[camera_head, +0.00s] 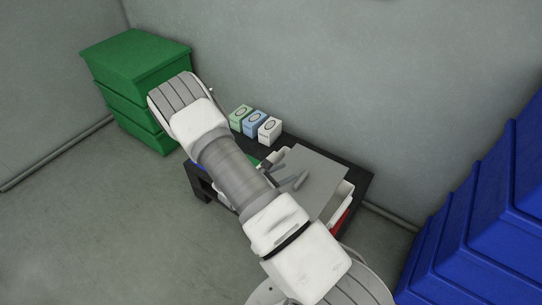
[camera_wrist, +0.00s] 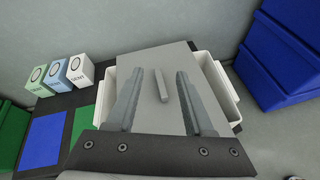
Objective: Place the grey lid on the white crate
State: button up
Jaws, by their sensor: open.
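The grey lid (camera_head: 318,170) is a flat plate over the white crate (camera_head: 344,201). In the wrist view the lid (camera_wrist: 150,57) covers the crate's middle, and white crate walls (camera_wrist: 216,84) show on its left and right. The lid runs past the crate's far side and looks turned crosswise to it; I cannot tell whether it is seated. A small bar handle (camera_wrist: 162,85) stands up on the lid. My gripper (camera_wrist: 161,74) is open, its fingers on either side of the handle with gaps visible. In the head view my arm partly hides the crate and gripper.
A black table (camera_head: 357,178) bears the crate. Green (camera_head: 241,116), blue (camera_head: 256,122) and white (camera_head: 270,129) small boxes stand at its back left. Blue (camera_wrist: 41,141) and green (camera_wrist: 83,122) patches lie left. Stacked green crates (camera_head: 135,65) and blue crates (camera_head: 490,215) flank the table.

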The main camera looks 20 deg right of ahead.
jog(key=s+a+r+m+g+y, duration=0.15)
jog(key=s+r+m, duration=0.35)
jog(key=r, duration=0.6)
jog(key=s+r+m+g+y, duration=0.25)
jog(key=r+m, duration=0.45)
jog(key=r, duration=0.4)
jog(key=s+a+r+m+t+y, duration=0.4)
jog(key=s+a+r+m+y, duration=0.3)
jog(key=s+a+r, duration=0.7)
notch_tip(320, 180, up, 2)
jog(key=shift+r+m+t+y, duration=0.15)
jog(key=shift+m+t+y, duration=0.25)
jog(key=shift+y, duration=0.3)
jog(key=shift+s+r, duration=0.1)
notch_tip(320, 180, up, 18)
jog(key=p, duration=1.8)
jog(key=shift+r+p, duration=0.25)
jog(key=shift+p, duration=0.1)
